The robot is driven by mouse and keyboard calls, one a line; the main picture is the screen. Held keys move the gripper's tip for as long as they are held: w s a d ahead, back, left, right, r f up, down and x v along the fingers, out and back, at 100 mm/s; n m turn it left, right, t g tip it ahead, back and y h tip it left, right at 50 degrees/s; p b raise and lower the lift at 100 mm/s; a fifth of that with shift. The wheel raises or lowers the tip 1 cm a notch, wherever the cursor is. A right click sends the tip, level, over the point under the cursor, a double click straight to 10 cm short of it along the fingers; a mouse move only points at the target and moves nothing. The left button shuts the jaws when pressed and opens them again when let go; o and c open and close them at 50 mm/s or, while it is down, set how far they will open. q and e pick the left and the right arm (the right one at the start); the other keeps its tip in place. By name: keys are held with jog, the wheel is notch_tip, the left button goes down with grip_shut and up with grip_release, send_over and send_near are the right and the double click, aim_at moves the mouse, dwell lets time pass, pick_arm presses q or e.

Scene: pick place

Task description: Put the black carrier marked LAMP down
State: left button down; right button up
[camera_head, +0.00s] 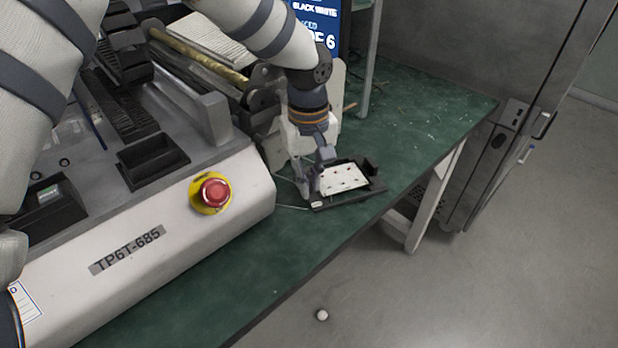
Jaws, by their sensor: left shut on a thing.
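The black carrier (352,198) is a flat dark frame with a white dotted plate (345,178) in it and a raised black block at its right end. It is at or just above the green bench top near the front edge; I cannot tell whether it touches. My left gripper (312,192) is shut on the carrier's left end, with its fingers pointing down. No LAMP marking can be read at this size. My right gripper is not in view.
A white machine labelled TP6T-685 (190,240) with a red emergency button (212,191) stands left of the carrier. The green bench (430,110) is largely clear to the right. A grey cabinet (500,60) stands beyond.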

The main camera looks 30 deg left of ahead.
pick_arm(q)
jog(key=shift+f, duration=0.1)
jog(key=c, duration=1.7)
grip_release()
jog(key=shift+o, duration=0.2)
notch_tip(320, 180, up, 12)
jog(key=shift+p, duration=0.4)
